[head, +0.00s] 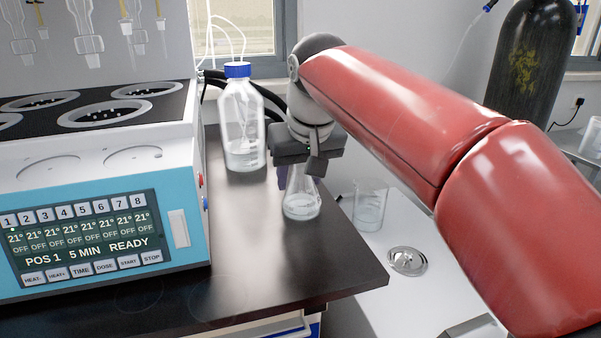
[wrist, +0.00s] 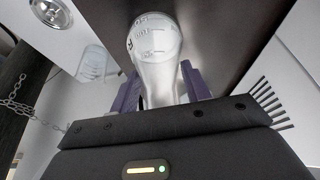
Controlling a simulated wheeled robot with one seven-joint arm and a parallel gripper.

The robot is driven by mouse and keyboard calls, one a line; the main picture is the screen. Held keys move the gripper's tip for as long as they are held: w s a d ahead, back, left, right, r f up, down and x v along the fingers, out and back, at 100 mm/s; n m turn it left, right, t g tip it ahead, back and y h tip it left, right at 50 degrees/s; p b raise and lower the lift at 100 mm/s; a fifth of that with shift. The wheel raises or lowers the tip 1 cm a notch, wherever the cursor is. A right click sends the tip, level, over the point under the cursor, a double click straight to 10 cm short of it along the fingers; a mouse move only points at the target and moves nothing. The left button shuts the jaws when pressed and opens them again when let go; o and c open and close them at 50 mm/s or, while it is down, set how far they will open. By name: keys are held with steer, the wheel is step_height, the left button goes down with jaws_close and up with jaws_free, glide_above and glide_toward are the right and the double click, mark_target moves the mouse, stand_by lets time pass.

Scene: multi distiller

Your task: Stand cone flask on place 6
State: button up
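The clear glass cone flask (head: 301,197) is upright at the right part of the dark bench, with a little liquid in its bottom. My gripper (head: 299,172) has its fingers closed around the flask's neck. In the wrist view, the purple fingers (wrist: 164,88) press on both sides of the neck of the flask (wrist: 156,50). I cannot tell whether its base touches the bench. The distiller (head: 105,190) stands left, with numbered buttons 1 to 8 and ring-marked spots on its white ledge (head: 92,163). Which spot is place 6 cannot be read here.
A blue-capped bottle (head: 241,130) stands between the distiller and my gripper. A beaker (head: 370,207) and a round metal lid (head: 407,261) are on the lower white surface at right. A dark gas cylinder (head: 527,60) stands behind. The bench front (head: 270,275) is clear.

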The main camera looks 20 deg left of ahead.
mark_target(306, 200)
steer(key=o, duration=0.5)
steer(key=shift+c, duration=0.2)
steer(key=shift+f, duration=0.15)
steer(key=v, duration=0.8)
steer(key=shift+p, duration=0.45)
